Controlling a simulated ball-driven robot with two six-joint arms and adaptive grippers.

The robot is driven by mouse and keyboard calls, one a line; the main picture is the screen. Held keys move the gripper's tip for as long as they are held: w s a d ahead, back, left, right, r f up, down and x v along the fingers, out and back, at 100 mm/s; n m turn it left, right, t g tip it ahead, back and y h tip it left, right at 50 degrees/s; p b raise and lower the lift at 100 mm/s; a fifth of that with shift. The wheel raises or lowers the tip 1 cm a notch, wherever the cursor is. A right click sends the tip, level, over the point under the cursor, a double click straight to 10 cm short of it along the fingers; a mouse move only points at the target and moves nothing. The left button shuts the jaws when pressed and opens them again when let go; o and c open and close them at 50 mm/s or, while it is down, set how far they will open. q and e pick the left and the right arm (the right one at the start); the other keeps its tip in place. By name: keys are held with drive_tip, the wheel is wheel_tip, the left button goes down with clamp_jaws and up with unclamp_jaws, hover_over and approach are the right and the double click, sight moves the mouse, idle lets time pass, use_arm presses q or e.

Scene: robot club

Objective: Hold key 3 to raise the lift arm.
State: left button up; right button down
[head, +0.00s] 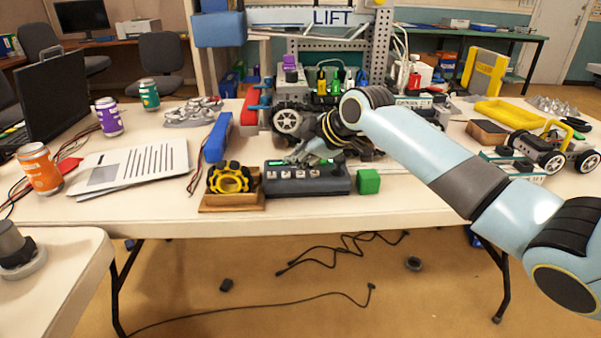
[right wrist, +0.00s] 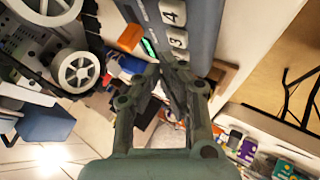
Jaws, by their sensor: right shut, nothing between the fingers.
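A dark grey key box (head: 340,184) with a row of pale numbered keys (head: 286,174) lies near the table's front edge. In the right wrist view, the key marked 3 (right wrist: 177,40) and the key marked 4 (right wrist: 172,12) show just beyond my fingertips. My right gripper (head: 303,155) is shut and empty, low over the box's back edge; its tips are near key 3 in the right wrist view (right wrist: 168,68). I cannot tell whether they touch the key. A beam with a LIFT sign (head: 332,17) stands high behind. My left gripper is out of view.
A wheeled robot (head: 287,121) stands close behind the box. A yellow-black wheel (head: 228,178) on a wooden stand is left of it, and a green cube (head: 369,181) is right.

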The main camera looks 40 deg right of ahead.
sight(298, 174)
drive_tip(key=shift+f, duration=0.15)
drive_tip(key=shift+f, duration=0.3)
drive_tip(key=shift+f, duration=0.4)
idle(3.1)
drive_tip(key=shift+r, duration=0.1)
drive_tip(key=shift+r+p, duration=0.7)
drive_tip(key=shift+r, duration=0.1)
wheel_tip(298, 174, up, 5)
drive_tip(key=p, duration=0.4)
drive_tip(key=shift+p, duration=0.4)
drive_tip(key=shift+f, duration=0.1)
